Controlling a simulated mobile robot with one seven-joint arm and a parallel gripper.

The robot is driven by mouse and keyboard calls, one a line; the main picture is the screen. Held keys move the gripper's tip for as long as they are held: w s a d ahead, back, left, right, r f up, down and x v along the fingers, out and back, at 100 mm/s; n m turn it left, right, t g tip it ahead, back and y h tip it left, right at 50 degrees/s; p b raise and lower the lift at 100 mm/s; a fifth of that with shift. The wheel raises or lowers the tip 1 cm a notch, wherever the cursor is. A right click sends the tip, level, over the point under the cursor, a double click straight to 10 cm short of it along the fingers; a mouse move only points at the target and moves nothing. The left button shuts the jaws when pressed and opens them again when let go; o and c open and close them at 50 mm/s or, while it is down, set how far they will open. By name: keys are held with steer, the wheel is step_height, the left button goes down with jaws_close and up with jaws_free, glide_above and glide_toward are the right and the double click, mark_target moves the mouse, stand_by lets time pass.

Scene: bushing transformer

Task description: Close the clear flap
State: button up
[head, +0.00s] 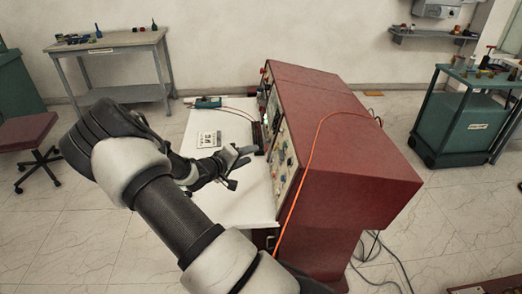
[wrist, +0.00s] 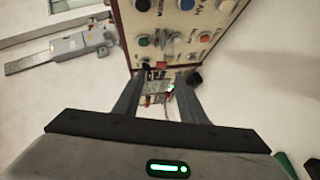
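The red console (head: 340,150) has a light control panel (head: 282,150) with knobs and buttons on its left side. The panel also fills the top of the wrist view (wrist: 188,22). I cannot clearly make out the clear flap in either view; it may be too small or too transparent to tell from the panel. My gripper (head: 243,166) is in front of the panel, above the white table. In the wrist view its two fingers (wrist: 160,80) are spread apart, with the panel's lower edge beyond their tips. I see nothing held between them.
The white tabletop (head: 245,207) lies under my gripper, with a printed card (head: 208,140) on it. An orange cable (head: 308,160) runs over the console. A grey tool-like object (wrist: 65,52) shows at the wrist view's left. A green cart (head: 460,125) stands at right.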

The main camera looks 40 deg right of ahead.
mark_target(266, 149)
steer(key=x, duration=0.8)
steer(key=shift+w+d+f+p, duration=0.1)
steer(key=shift+d+p, duration=0.05)
steer(key=shift+p, duration=0.15)
jaws_close()
